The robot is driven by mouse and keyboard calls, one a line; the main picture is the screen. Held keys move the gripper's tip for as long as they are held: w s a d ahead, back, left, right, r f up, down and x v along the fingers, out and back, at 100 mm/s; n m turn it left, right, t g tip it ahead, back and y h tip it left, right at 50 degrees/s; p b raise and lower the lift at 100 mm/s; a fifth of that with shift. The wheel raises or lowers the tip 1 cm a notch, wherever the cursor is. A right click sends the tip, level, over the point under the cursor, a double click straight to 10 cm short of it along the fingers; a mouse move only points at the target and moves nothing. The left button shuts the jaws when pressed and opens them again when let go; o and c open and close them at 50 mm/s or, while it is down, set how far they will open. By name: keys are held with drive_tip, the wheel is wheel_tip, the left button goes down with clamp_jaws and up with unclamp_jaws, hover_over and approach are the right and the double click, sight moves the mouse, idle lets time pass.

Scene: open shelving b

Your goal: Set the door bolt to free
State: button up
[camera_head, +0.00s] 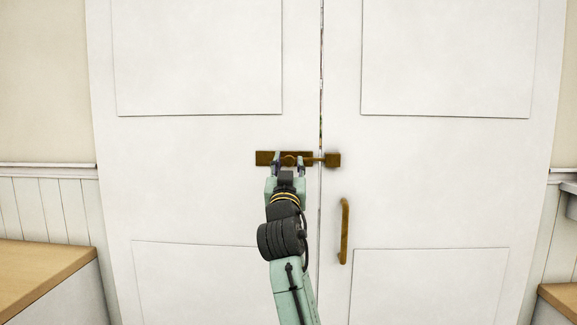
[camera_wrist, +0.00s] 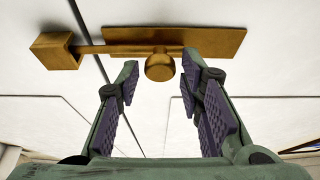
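The brass door bolt has a long plate (camera_wrist: 215,40) on one door leaf and a rod (camera_wrist: 92,49) that crosses the gap between the doors to a keeper block (camera_wrist: 57,50) on the other leaf. In the head view, the plate (camera_head: 264,158) is on the left door and the keeper (camera_head: 333,160) on the right door. A round knob (camera_wrist: 160,68) stands out from the plate. My gripper (camera_head: 288,163) is open, with one finger on each side of the knob in the wrist view. Contact with the knob cannot be told.
A brass pull handle (camera_head: 344,232) is on the right door, below the keeper. Wood-topped counters stand at the left (camera_head: 40,270) and right (camera_head: 560,298) edges. The white door faces around the bolt are flat and clear.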

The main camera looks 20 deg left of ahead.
clamp_jaws()
idle(0.4)
drive_tip(key=shift+s+a, duration=0.25)
drive_tip(key=shift+a, duration=0.5)
drive_tip(key=shift+s+a, duration=0.2)
drive_tip(key=shift+a, duration=0.6)
drive_tip(key=shift+s+a, duration=0.25)
drive_tip(key=shift+a, duration=0.5)
drive_tip(key=shift+o, duration=1.6)
unclamp_jaws()
drive_tip(key=shift+a, duration=0.15)
